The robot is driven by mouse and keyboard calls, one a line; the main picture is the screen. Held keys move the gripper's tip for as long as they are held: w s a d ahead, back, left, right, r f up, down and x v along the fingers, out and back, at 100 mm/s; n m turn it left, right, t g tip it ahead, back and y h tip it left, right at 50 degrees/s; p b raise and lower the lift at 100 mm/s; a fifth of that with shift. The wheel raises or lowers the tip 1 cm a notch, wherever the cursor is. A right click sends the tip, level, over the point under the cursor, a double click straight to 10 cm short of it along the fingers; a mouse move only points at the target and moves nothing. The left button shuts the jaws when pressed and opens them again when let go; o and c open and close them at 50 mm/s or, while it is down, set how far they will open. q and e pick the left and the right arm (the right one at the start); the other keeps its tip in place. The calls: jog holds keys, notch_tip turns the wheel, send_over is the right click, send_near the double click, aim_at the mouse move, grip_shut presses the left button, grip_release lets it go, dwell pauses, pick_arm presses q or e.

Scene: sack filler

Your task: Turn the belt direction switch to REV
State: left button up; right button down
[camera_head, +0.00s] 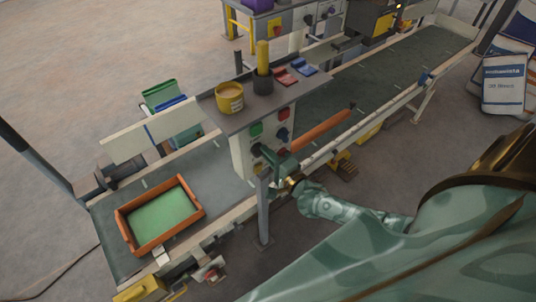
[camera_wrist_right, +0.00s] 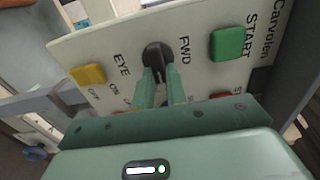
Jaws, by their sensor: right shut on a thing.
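The control panel (camera_head: 242,158) is the upright pale face under a grey shelf in the head view, and its face fills the right wrist view (camera_wrist_right: 105,45). The belt direction switch is a black rotary knob (camera_wrist_right: 156,52) beside the printed word FWD; no REV label can be seen. My right gripper (camera_wrist_right: 158,75) is shut on this knob, one finger at each side. In the head view the right gripper (camera_head: 272,158) is at the panel's lower part and hides the knob. My left gripper is not in view.
A green START button (camera_wrist_right: 227,44) and a yellow EYE switch (camera_wrist_right: 88,74) flank the knob. A red control (camera_wrist_right: 220,96) is partly hidden by my gripper. The conveyor belt (camera_head: 345,85) carries an orange tray (camera_head: 128,232). A yellow mug (camera_head: 229,98) stands on the shelf.

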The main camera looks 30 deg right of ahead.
dwell(0.4)
jog(key=c, duration=1.4)
grip_release()
jog(key=shift+c, duration=0.2)
jog(key=s+d, duration=0.1)
jog(key=s, duration=1.5)
jog(key=shift+s+d, duration=0.15)
jog(key=shift+d, duration=0.05)
